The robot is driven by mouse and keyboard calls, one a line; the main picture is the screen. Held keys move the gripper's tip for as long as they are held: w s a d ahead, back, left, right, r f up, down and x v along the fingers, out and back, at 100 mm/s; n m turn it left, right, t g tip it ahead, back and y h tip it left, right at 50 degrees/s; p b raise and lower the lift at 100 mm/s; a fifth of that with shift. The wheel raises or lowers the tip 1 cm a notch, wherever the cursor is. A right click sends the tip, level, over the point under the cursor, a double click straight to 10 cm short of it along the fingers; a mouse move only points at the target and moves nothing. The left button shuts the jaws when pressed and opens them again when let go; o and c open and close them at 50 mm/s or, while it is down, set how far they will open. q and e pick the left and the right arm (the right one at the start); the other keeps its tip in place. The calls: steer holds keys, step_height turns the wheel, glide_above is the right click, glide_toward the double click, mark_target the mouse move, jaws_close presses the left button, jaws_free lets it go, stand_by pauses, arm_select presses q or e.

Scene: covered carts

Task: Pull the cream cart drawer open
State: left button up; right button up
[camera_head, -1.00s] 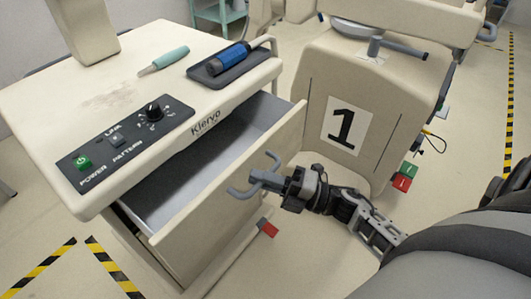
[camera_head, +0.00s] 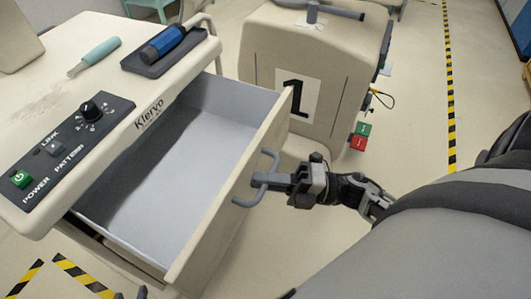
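The cream cart drawer (camera_head: 228,185) stands well open, its pale grey inside empty and its front panel tilted across the picture. A grey bar handle (camera_head: 245,201) sticks out from its front. My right gripper (camera_head: 283,182) comes in from the right and is shut on the middle of the handle. Two small dark tips at the bottom left edge look like my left gripper (camera_head: 130,294). The rest of it is cut off, so its opening cannot be judged.
The cart top (camera_head: 40,100) carries a control panel (camera_head: 65,150), a teal-handled tool (camera_head: 95,56) and a blue tool on a dark tray (camera_head: 165,62). A covered cart marked 1 (camera_head: 345,75) stands behind the drawer. Open floor lies to the right.

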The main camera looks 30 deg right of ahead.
steer(key=o, duration=0.4)
steer(key=shift+d, duration=0.1)
arm_select(q)
steer(key=b, duration=0.2)
steer(key=f+b, duration=0.1)
steer(key=shift+w+d+b, duration=0.25)
steer(key=shift+d+b, duration=0.1)
arm_select(e)
steer(key=v, duration=1.6)
